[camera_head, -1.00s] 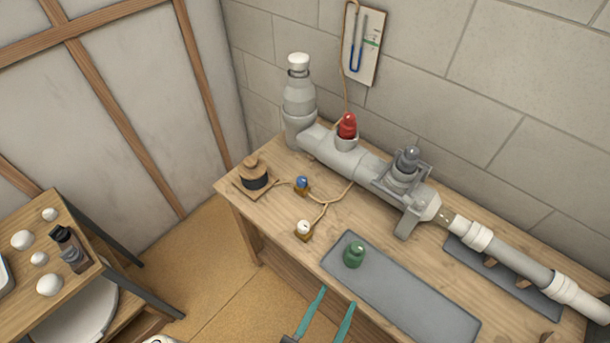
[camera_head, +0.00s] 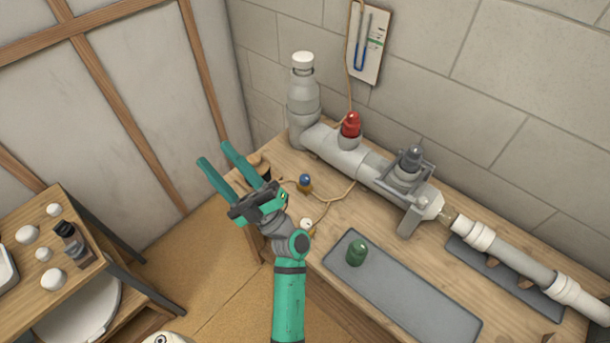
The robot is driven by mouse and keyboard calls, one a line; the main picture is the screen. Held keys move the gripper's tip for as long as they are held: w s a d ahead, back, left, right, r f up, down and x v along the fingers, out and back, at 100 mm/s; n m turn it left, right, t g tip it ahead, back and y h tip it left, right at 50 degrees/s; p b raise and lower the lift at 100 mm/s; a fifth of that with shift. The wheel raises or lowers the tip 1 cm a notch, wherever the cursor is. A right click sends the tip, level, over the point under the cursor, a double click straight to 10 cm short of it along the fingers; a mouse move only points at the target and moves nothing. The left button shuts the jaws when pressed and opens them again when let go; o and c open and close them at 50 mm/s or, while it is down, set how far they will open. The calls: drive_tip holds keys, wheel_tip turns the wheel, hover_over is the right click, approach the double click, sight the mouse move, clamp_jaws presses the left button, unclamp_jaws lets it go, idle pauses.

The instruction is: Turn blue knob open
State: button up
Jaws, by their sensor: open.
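The blue knob (camera_head: 305,179) is a small round knob on a brass-coloured fitting on the wooden bench, joined to thin tan tubing. My gripper (camera_head: 212,156) is open and empty, with two green fingers spread apart. It is to the left of the blue knob, near the bench's left end, and its fingers point up and left, away from the knob. The wrist partly covers the black and tan round object (camera_head: 264,170) and the tubing beside it. Nothing touches the blue knob. How far the knob is turned is too small to tell.
A white knob (camera_head: 306,224) stands just in front of the blue one, close to my wrist. A green plug (camera_head: 356,253) stands on a grey mat (camera_head: 410,300). A grey pipe with a red cap (camera_head: 351,125) runs along the wall. A side shelf (camera_head: 90,270) stands at left.

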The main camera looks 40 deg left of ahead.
drive_tip(key=s+a+f+n+g+h, duration=0.1)
drive_tip(key=s+a+n+g+h, duration=0.3)
drive_tip(key=a+n+g+h, duration=0.45)
drive_tip(key=n+t+h, duration=0.2)
drive_tip(key=t+h, duration=0.8)
drive_tip(key=h, duration=0.9)
hover_over(305, 177)
wheel_tip(305, 177, down, 16)
wheel_tip(305, 177, down, 10)
drive_tip(key=shift+f, duration=0.1)
drive_tip(key=shift+s, duration=0.1)
drive_tip(key=shift+c, duration=0.5)
drive_tip(key=c, duration=1)
